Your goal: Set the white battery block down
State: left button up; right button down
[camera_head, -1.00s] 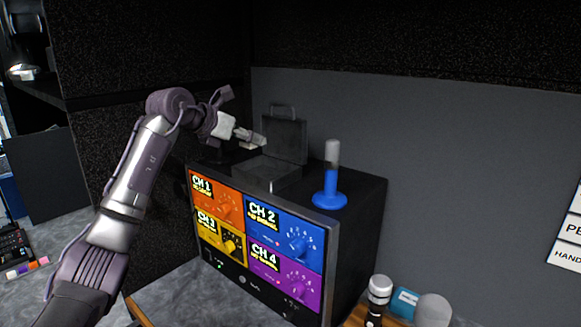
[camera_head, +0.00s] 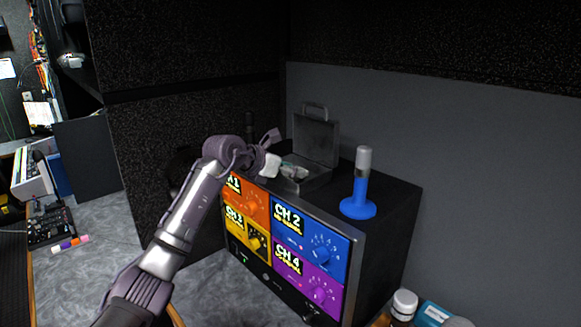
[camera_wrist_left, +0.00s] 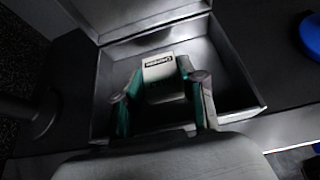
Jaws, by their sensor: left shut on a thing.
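The white battery block (camera_wrist_left: 160,67) shows in the left wrist view, with dark lettering on its pale face. My left gripper (camera_wrist_left: 160,92) is shut on it, one teal-lined finger on each side. The block is over or inside an open grey metal case (camera_wrist_left: 237,95); I cannot tell whether it touches the case floor. In the head view my left gripper (camera_head: 290,172) reaches from the left to the open case (camera_head: 318,140), whose lid stands up at the back. The block is too small to make out there. My right gripper is not in view.
The case stands on a black monitor (camera_head: 398,205) with four coloured channel panels. A blue stand with a grey top (camera_head: 359,195) is right of the case. A white-capped bottle (camera_head: 403,303) and a blue box (camera_head: 432,313) are lower right. A dark round object (camera_wrist_left: 28,115) is left of the case.

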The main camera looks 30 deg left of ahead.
pick_arm(q)
jog(key=shift+s, duration=0.1)
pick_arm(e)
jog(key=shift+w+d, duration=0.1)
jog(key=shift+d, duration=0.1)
pick_arm(q)
jog(key=shift+f, duration=0.15)
jog(key=o, duration=1.1)
jog(key=shift+o, duration=0.2)
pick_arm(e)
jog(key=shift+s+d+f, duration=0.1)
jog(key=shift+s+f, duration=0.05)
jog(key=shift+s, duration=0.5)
